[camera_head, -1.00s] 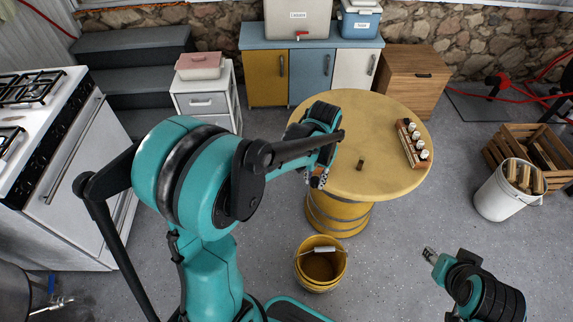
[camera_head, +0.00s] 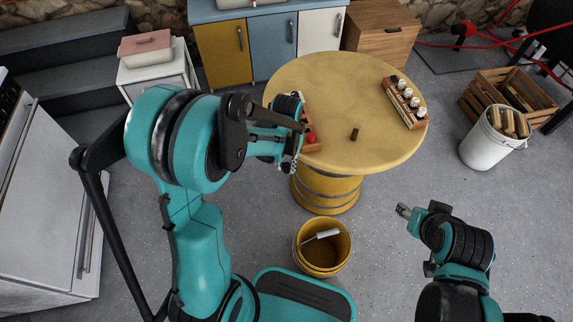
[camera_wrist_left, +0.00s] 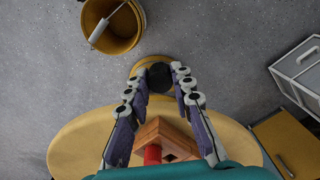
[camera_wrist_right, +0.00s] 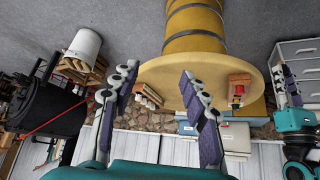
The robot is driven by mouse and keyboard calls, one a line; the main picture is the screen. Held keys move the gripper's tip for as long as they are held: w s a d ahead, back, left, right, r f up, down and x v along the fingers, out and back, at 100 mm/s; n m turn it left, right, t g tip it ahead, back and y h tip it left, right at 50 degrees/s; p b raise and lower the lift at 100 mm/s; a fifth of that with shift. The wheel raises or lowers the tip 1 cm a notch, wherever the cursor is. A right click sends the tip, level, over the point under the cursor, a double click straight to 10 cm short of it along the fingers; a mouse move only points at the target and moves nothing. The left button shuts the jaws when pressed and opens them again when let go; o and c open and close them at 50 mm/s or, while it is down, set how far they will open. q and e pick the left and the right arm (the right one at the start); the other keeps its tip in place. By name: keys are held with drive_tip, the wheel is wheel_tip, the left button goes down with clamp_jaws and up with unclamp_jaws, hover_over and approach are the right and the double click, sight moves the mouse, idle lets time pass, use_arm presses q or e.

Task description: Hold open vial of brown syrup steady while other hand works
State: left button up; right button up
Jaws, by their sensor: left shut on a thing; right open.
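My left gripper (camera_head: 290,166) is over the table's left front edge. In the left wrist view its fingers (camera_wrist_left: 158,80) are shut on a small dark round thing (camera_wrist_left: 159,77), seen end-on; I cannot tell whether it is the vial or see any syrup. A small brown, vial-like piece (camera_head: 354,132) stands alone on the round yellow table (camera_head: 330,85). A wooden rack (camera_head: 405,102) of white-topped vials sits at the table's right. My right gripper (camera_head: 403,210) is open and empty, off the table's right front; its fingers (camera_wrist_right: 158,80) are spread in the right wrist view.
A wooden block with a red part (camera_head: 310,137) is on the table beside my left gripper. A yellow bucket (camera_head: 323,247) stands on the floor before the barrel base. A white bucket (camera_head: 480,150) and wooden crate (camera_head: 540,98) are at right. The table's middle is mostly clear.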

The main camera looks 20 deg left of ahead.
drive_tip(key=w+a+f+m+g+y, duration=0.1)
drive_tip(key=w+a+m+y, duration=0.2)
drive_tip(key=w+m, duration=0.45)
drive_tip(key=w+a+f+m+y, duration=0.1)
drive_tip(key=w+a+m+y, duration=0.3)
drive_tip(key=w, duration=0.6)
drive_tip(key=m+y, duration=0.4)
drive_tip(key=m, duration=0.7)
approach(355, 135)
drive_tip(key=shift+s+d+f, duration=0.1)
drive_tip(key=shift+d+f, duration=0.05)
drive_tip(key=shift+d, duration=0.8)
drive_tip(key=shift+f+m+y, duration=0.4)
drive_tip(key=shift+f+m, duration=0.15)
drive_tip(key=shift+w+a+f+t, duration=0.25)
drive_tip(key=shift+w+a+t, duration=0.05)
drive_tip(key=shift+w, duration=0.05)
drive_tip(key=x, duration=1.1)
drive_tip(key=shift+a, duration=0.1)
clamp_jaws()
